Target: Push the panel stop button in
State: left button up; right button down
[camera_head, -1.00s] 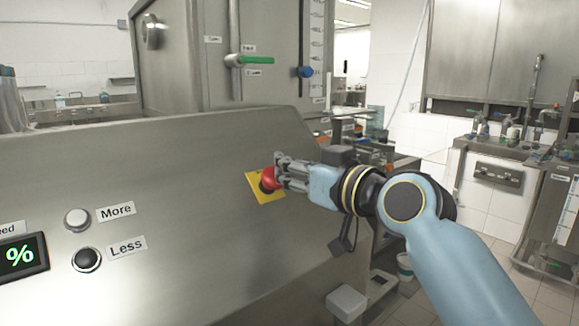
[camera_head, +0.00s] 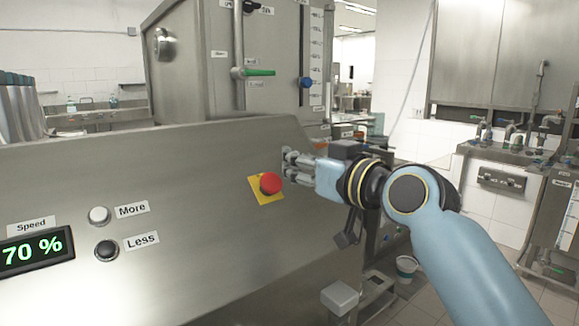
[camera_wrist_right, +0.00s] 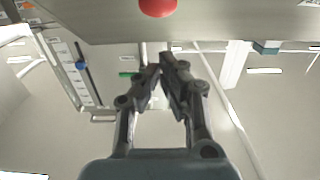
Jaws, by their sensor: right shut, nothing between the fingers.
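The red stop button (camera_head: 271,183) sits on a yellow square plate (camera_head: 264,197) on the sloped steel panel (camera_head: 190,220). It also shows at the top edge of the right wrist view (camera_wrist_right: 158,6), partly cut off. My right gripper (camera_head: 288,163) is shut and empty, just up and right of the button in the head view. In the right wrist view its fingertips (camera_wrist_right: 160,70) point toward the panel edge, and the button appears apart from them. My left gripper is in neither current view.
A white More button (camera_head: 99,215), a black Less button (camera_head: 107,250) and a display reading 70 % (camera_head: 36,250) are at the panel's left. A green-handled valve (camera_head: 258,72) and a blue knob (camera_head: 306,82) are behind the panel. A bucket (camera_head: 406,267) stands on the floor.

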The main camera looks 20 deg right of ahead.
pick_arm(q)
jog(key=shift+w+f+b, duration=0.25)
jog(key=shift+f+b, duration=0.3)
jog(key=shift+f, duration=0.25)
pick_arm(e)
jog(key=v, duration=0.8)
jog(key=shift+d, duration=0.25)
jog(key=shift+f, duration=0.25)
